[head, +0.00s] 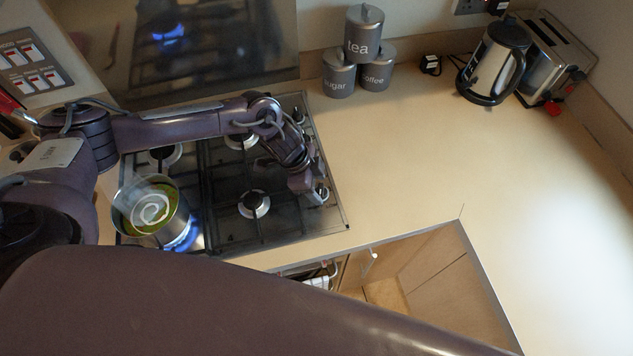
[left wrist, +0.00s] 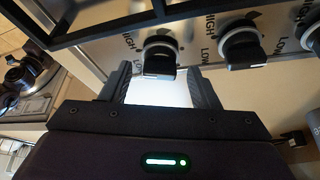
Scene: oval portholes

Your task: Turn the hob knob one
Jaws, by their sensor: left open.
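The gas hob (head: 225,205) is set in the counter, with its control knobs along its right side. My left arm reaches across the hob, and my left gripper (head: 308,186) is low over that side. In the left wrist view, a black-handled knob (left wrist: 160,55) shows centred between the open fingers of my left gripper (left wrist: 160,77), with gaps on both sides. I cannot tell how deep it is between them. A second knob (left wrist: 242,45) and a third knob (left wrist: 311,30) are to its right. No number marks knob one. My right gripper is not in view.
A pot of green soup (head: 150,210) stands on a lit burner at the front left. Grey canisters (head: 365,35), a kettle (head: 494,60) and a toaster (head: 555,55) are at the back. The counter right of the hob is clear. An open drawer or cupboard (head: 440,275) lies in front.

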